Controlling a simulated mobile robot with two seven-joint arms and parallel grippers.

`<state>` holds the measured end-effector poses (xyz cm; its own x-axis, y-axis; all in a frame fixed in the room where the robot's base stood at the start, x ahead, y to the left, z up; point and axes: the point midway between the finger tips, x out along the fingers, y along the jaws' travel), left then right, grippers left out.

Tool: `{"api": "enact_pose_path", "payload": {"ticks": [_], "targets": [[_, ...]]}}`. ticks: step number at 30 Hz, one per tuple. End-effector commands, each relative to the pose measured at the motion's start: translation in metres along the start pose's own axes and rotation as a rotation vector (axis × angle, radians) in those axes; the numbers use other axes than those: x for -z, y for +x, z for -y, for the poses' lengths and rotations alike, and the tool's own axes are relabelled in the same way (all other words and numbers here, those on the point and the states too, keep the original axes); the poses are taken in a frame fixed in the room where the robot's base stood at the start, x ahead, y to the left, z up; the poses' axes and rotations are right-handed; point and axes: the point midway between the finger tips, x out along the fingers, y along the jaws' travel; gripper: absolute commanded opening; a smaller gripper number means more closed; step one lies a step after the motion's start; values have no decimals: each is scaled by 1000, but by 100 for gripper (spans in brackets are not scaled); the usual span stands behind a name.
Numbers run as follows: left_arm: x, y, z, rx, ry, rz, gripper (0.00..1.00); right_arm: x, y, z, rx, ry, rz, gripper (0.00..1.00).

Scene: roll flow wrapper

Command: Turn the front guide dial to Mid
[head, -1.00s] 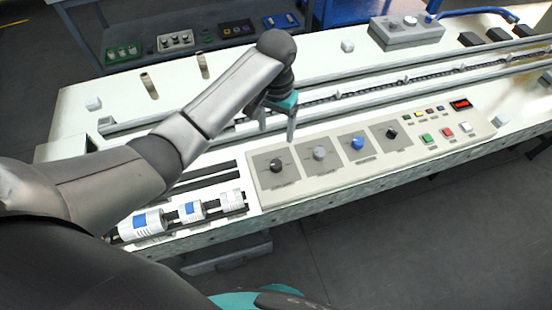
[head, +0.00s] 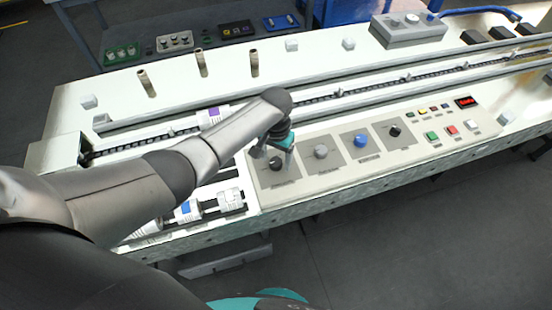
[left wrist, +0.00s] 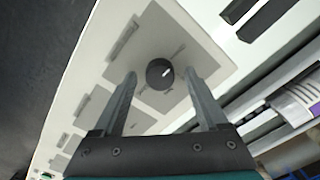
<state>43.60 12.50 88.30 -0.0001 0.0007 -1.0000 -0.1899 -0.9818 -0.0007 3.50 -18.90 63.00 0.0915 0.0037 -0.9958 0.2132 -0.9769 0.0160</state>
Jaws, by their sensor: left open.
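The control panel (head: 330,178) carries a row of dials on grey plates. My left gripper (head: 272,157) is open just above this knob. In the left wrist view its fingertips (left wrist: 159,73) stand either side of the knob, apart from it. My right gripper is not in view.
To the right on the panel are a grey knob (head: 320,151), a blue knob (head: 360,141) and another black knob (head: 394,130). Coloured buttons and a red display (head: 466,102) lie beyond. White rolls (head: 230,200) sit left of the panel.

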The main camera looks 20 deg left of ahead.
Motion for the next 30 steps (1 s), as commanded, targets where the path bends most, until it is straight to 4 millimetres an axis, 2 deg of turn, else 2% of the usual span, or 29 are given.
{"api": "enact_pose_path", "payload": {"ticks": [8, 27, 30], "targets": [[0, 0, 0, 0, 1, -1, 74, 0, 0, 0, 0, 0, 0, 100], [0, 0, 0, 0, 0, 0, 2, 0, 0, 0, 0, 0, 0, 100], [0, 0, 0, 0, 0, 0, 0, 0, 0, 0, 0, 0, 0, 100]]}}
